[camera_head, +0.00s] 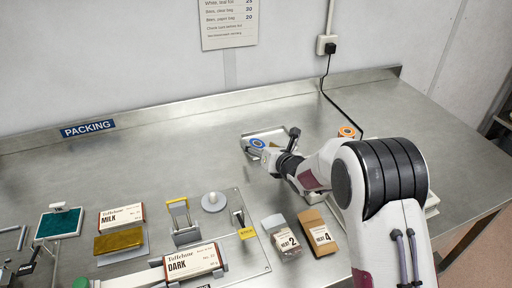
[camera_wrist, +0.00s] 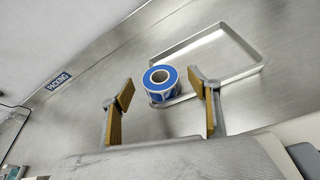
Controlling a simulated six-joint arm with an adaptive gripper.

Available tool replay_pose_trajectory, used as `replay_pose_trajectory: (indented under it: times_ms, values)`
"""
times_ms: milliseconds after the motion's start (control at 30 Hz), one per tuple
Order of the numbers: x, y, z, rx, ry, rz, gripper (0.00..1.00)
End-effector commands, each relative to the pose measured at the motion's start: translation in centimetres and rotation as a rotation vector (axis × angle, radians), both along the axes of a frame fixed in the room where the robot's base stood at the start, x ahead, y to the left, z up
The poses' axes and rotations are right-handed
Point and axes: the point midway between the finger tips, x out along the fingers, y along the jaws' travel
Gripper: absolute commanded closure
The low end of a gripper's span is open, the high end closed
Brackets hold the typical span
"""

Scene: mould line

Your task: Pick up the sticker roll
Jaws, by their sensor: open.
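The sticker roll is a blue ring-shaped roll with a brown core. In the wrist view, the blue roll (camera_wrist: 161,78) sits at the near corner of a shallow metal tray, between my open fingers and slightly beyond them. My gripper (camera_wrist: 162,90) is open and empty, one finger on each side of the roll with gaps showing. In the head view, the blue roll (camera_head: 257,143) shows at the tray, partly hidden by my gripper (camera_head: 267,150). A second roll, an orange one (camera_head: 347,131), is at the right, behind my arm.
The shallow tray (camera_wrist: 224,26) is otherwise empty. MILK (camera_head: 121,214) and DARK (camera_head: 192,262) boxes, a metal fixture (camera_head: 183,222) and two small packets (camera_head: 287,240) stand toward the front. The wall outlet's black cable (camera_head: 335,98) runs down behind the arm. The bench left of the tray is clear.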

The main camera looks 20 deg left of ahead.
Motion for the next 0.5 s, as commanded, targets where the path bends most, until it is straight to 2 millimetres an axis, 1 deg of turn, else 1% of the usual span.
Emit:
replay_pose_trajectory:
  times_ms: [33,200,500]
  values:
    - [0.2,0.4,-0.4,-0.002,0.002,0.001,0.39]
    - [1.1,1.4,-0.8,-0.001,0.002,0.000,0.39]
    - [1.6,2.0,-1.3,-0.004,0.004,-0.001,0.39]
